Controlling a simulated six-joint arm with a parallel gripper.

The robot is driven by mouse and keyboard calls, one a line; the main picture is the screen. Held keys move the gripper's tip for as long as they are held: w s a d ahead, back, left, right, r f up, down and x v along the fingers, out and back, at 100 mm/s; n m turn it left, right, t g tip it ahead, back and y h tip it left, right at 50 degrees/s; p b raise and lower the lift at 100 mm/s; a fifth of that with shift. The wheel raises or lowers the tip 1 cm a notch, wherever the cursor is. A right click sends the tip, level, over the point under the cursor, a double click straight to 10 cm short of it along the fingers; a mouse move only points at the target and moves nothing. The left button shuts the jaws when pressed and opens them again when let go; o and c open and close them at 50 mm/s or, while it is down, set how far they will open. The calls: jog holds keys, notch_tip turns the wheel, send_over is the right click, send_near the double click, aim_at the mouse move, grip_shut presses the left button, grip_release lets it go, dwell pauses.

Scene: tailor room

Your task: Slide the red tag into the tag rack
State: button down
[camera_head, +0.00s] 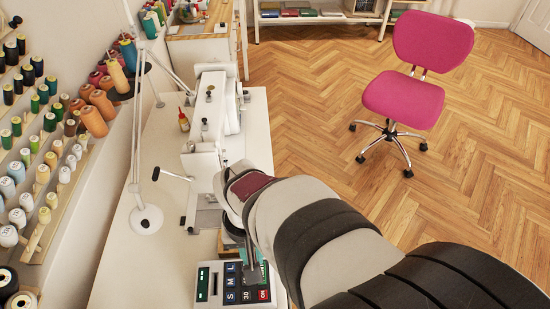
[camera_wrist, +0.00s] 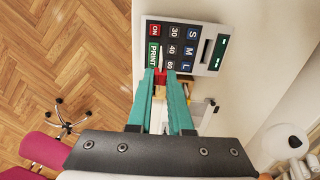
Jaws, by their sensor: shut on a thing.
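My gripper (camera_wrist: 160,75) has teal fingers and is shut on a small red piece, which I take to be the red tag (camera_wrist: 161,77). The tag is mostly hidden between the fingertips. In the head view my gripper (camera_head: 256,275) is over the right side of a keypad device, and the tag cannot be made out there. In the wrist view the fingertips overlap the device's keys beside the green PRINT key; whether they touch it I cannot tell. I cannot clearly pick out the tag rack in either view.
The keypad device (camera_head: 214,291) lies on the white table (camera_head: 150,265), and also shows in the wrist view (camera_wrist: 214,36). A white sewing machine (camera_head: 203,160) stands farther back. A lamp base (camera_head: 146,219) is at left. Spool racks (camera_head: 45,235) line the wall. A pink chair (camera_head: 405,100) is on the floor.

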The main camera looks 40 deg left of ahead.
jog(key=w+a+f, duration=0.7)
jog(key=w, duration=0.1)
jog(key=shift+a, duration=0.25)
jog(key=shift+f, duration=0.1)
dwell(1.0)
jog(key=shift+f, duration=1.45)
jog(key=c, duration=0.8)
grip_release()
jog(key=shift+o, duration=0.2)
